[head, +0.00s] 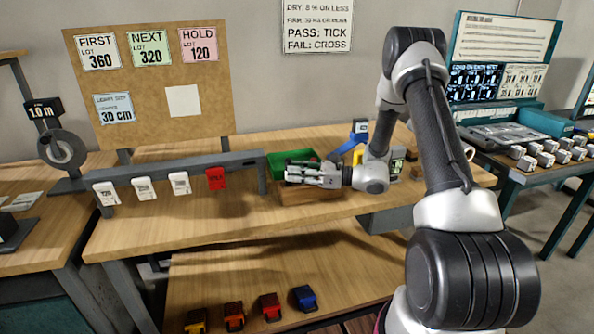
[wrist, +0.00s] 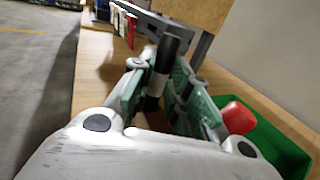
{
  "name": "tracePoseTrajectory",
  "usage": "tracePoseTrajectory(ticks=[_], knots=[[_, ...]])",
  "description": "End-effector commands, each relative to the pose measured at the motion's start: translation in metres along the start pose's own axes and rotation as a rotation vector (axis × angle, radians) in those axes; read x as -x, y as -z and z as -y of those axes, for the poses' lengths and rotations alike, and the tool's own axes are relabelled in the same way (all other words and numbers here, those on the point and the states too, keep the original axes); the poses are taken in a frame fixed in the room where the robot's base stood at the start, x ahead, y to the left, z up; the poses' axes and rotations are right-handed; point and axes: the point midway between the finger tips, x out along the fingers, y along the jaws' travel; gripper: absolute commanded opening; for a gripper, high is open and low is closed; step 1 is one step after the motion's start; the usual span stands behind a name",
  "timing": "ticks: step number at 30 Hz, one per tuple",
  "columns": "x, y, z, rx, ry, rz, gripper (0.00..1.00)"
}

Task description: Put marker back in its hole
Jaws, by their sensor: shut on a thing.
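My gripper (head: 293,174) is over the workbench, in front of a green bin, its fingers pointing left in the head view. I cannot make out the marker in the head view. A brown wooden block or box (head: 310,193) is just below my gripper. No hole for the marker can be made out.
The green bin (head: 276,160) is close behind my gripper; in the wrist view a red thing (wrist: 238,117) lies in it. A grey rail (head: 160,171) with hanging white tags and a red tag (head: 215,179) runs left. A blue object (head: 357,133) stands behind. The bench front is clear.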

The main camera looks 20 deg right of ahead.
Motion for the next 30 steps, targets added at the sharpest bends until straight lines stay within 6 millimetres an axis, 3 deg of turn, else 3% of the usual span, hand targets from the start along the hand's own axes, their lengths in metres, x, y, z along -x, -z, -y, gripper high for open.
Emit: tracePoseTrajectory(ticks=[16, 17, 21, 30], knots=[[0.000, 0.014, 0.000, 0.001, 0.000, 0.000, 0.00], [0.000, 0.014, 0.000, 0.001, 0.000, 0.000, 0.20], [0.000, 0.013, 0.001, 0.001, 0.001, 0.000, 0.43], [0.002, 0.013, 0.002, 0.003, 0.005, 0.000, 0.43]])
